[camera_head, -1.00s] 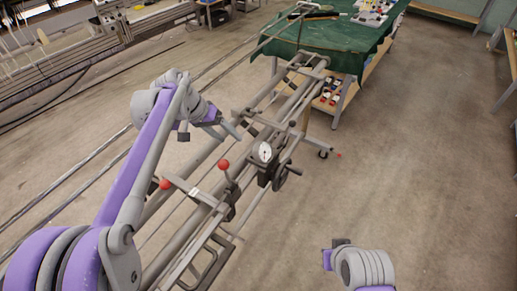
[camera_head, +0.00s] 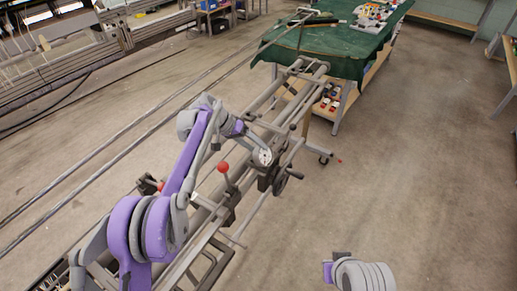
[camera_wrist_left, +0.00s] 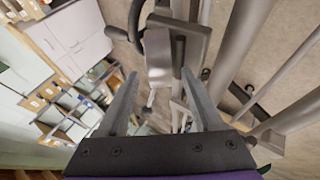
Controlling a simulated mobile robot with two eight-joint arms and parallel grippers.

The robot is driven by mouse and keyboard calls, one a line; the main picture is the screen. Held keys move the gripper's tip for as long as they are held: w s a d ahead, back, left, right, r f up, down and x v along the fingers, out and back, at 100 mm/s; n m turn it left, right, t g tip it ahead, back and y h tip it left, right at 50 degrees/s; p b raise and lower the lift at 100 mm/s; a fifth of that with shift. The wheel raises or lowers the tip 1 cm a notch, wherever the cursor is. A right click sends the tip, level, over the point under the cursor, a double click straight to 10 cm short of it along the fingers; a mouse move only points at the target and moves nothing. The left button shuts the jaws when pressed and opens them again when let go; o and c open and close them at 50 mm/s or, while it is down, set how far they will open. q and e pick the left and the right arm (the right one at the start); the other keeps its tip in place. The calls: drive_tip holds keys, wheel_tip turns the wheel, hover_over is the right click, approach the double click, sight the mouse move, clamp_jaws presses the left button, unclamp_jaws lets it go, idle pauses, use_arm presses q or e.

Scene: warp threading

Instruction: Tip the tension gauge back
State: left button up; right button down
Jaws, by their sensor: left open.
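The tension gauge (camera_head: 265,157), with a round white dial, sits on a dark mount on the long metal frame, near the middle of the head view. My left gripper (camera_head: 255,143) is at the gauge, its fingers just above and left of the dial. I cannot tell whether they touch it. In the left wrist view its two grey fingers (camera_wrist_left: 160,85) are spread apart. A grey block (camera_wrist_left: 158,55) and a dark bracket lie beyond and between them; the dial face is not clear there. My right arm shows only as a stub at the lower right; its fingers are out of view.
A red-knobbed lever (camera_head: 223,168) stands on the frame left of the gauge, and another red knob (camera_head: 160,186) is partly behind my left arm. A dark crank handle (camera_head: 294,174) sticks out right of the gauge. A green-covered table (camera_head: 335,45) stands behind. The right floor is clear.

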use_arm(q)
drive_tip(key=shift+x, duration=1)
